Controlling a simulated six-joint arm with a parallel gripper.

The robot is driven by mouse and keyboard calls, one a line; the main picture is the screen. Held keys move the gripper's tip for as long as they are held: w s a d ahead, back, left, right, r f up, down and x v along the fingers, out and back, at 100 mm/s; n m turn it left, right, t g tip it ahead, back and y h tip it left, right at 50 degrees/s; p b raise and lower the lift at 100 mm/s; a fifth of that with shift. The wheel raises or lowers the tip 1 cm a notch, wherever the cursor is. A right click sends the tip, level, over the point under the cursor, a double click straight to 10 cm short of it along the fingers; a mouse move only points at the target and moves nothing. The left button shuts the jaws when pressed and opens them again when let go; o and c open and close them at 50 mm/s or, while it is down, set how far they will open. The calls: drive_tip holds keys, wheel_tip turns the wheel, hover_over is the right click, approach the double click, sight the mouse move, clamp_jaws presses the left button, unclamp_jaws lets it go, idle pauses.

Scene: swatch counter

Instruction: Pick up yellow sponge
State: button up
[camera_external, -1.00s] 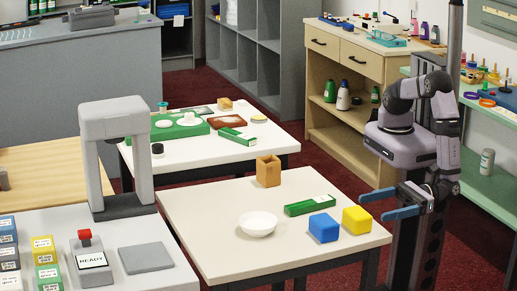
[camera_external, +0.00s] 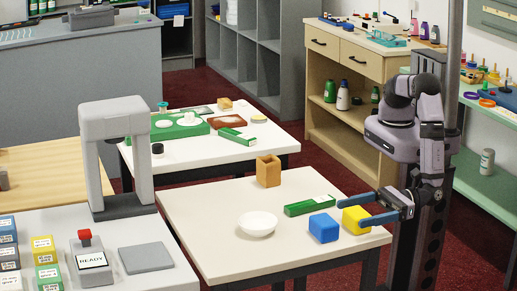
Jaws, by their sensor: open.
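The yellow sponge (camera_external: 353,220) is a yellow block near the right corner of the white table. My gripper (camera_external: 363,210) is open, with its two blue fingers pointing left toward the table. One finger passes in front of the yellow block in the picture and hides part of it. The other finger shows just above and behind the block. I cannot tell whether the fingers touch it or how high they are above the table.
A blue block (camera_external: 324,228) stands close to the left of the yellow one. A green box (camera_external: 311,205) lies behind it. A white bowl (camera_external: 257,224) and an orange-brown holder (camera_external: 268,171) stand farther left. The white table's (camera_external: 200,215) left part is clear.

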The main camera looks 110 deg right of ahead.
sight(358, 212)
drive_tip(key=shift+w, duration=0.25)
drive_tip(key=c, duration=1.1)
drive_tip(key=shift+r, duration=0.15)
drive_tip(key=shift+r+b, duration=0.55)
drive_tip(key=shift+r, duration=4.3)
